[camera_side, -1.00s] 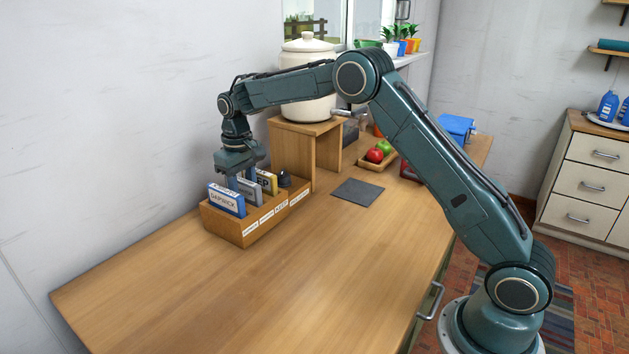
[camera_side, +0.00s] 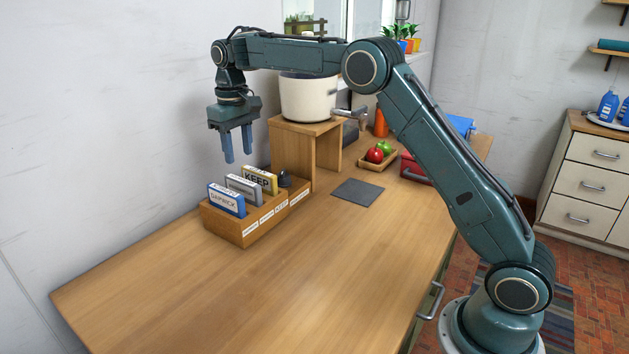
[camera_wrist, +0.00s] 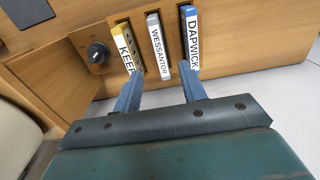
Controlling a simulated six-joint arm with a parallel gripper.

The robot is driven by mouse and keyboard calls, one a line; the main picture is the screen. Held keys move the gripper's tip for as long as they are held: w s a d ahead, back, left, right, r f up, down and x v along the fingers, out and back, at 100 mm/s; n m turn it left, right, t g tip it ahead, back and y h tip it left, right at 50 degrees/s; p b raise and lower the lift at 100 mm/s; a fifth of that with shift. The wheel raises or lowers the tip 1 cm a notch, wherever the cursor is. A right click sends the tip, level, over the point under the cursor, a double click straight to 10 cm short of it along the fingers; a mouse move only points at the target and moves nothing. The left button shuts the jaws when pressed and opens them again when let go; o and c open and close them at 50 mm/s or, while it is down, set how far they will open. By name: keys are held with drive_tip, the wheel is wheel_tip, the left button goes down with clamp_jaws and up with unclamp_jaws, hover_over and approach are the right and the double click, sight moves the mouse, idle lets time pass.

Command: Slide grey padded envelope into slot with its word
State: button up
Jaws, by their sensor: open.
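The grey padded envelope (camera_side: 243,188), marked WESSANTOR in the wrist view (camera_wrist: 159,45), stands upright in the middle slot of the wooden slotted box (camera_side: 243,232). A blue envelope (camera_side: 227,200) marked DAPWICK stands in the slot at its left in the side view. A yellow envelope (camera_side: 259,180) marked KEEP stands at its right. My gripper (camera_side: 238,158) is open and empty, with its fingers above the envelopes and apart from them. In the wrist view the fingers (camera_wrist: 162,75) point toward the row.
White word labels line the box front, too small to read fully. A dark knob (camera_side: 284,179) sits at the box's right end. A wooden stand (camera_side: 322,150) with a cream pot (camera_side: 307,98) is behind. A dark mat (camera_side: 358,192) and fruit tray (camera_side: 377,160) lie right. The front tabletop is clear.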

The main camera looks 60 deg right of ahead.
wheel_tip(320, 180, up, 4)
drive_tip(key=shift+f, duration=0.25)
idle(0.6)
drive_tip(key=s+a+r+t, duration=0.1)
drive_tip(key=s+r, duration=0.4)
drive_tip(key=s, duration=0.5)
drive_tip(key=s+a+r+t, duration=0.15)
drive_tip(key=s+r, duration=0.25)
drive_tip(key=s, duration=0.5)
drive_tip(key=s+f+t, duration=0.1)
drive_tip(key=s+f, duration=0.3)
drive_tip(key=s, duration=0.6)
drive_tip(key=s+f+t, duration=0.2)
drive_tip(key=s+f, duration=0.3)
drive_tip(key=s, duration=0.6)
